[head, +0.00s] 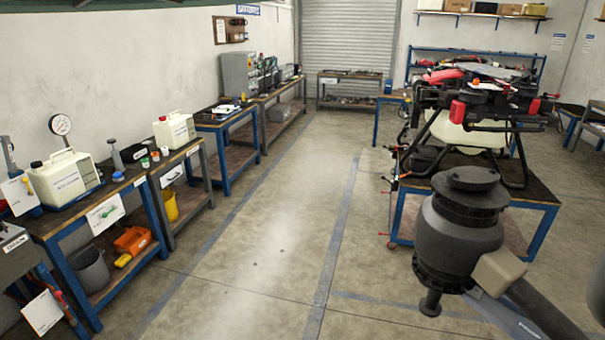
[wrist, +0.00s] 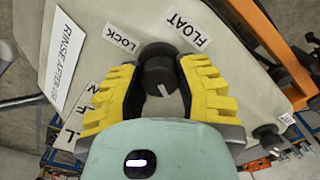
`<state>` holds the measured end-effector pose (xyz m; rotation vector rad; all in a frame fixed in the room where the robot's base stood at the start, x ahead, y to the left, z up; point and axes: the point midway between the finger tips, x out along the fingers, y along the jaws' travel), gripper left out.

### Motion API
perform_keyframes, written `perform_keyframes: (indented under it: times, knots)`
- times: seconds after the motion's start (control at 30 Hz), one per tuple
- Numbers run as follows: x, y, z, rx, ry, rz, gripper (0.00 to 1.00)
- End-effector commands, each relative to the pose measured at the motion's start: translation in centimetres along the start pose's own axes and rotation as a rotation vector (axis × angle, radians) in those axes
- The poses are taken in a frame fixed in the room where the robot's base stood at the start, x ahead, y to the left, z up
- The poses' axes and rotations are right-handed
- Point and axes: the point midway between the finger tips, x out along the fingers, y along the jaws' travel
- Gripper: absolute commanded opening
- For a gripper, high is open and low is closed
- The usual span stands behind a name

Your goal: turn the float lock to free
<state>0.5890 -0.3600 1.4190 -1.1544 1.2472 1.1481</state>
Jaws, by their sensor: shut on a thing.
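The float lock is a round black knob (wrist: 158,66) on a pale panel (wrist: 85,22) in the wrist view. A short white line shows on the knob's near part, slightly tilted. Above it are the labels FLOAT (wrist: 187,27), to the right, and LOCK (wrist: 122,38), to the left. My gripper (wrist: 160,85) has its yellow ribbed fingers on both sides of the knob and is shut on it. Where the fingertips touch the knob is partly hidden. In the head view neither knob nor gripper can be made out.
A RINSE AFTER USE label (wrist: 65,50) lies left of the knob. An orange bar (wrist: 262,40) runs along the right. In the head view the drone (head: 478,90) stands on a blue-legged table (head: 540,190) behind my arm. Benches line the left wall; the middle floor is clear.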

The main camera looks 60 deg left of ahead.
Motion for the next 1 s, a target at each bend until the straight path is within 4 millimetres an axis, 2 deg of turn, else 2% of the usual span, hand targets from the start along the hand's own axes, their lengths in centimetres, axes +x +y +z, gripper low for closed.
perform_keyframes:
  times: [0.4,0.93,0.97,1.0]
  knots:
    - [0.15,-0.13,0.35,-0.184,-0.008,0.001,0.00]
    - [0.15,-0.08,0.38,-0.203,-0.011,0.003,0.00]
    - [0.15,-0.08,0.38,-0.203,-0.011,0.003,0.38]
    - [0.14,-0.08,0.38,-0.203,-0.011,0.003,0.42]
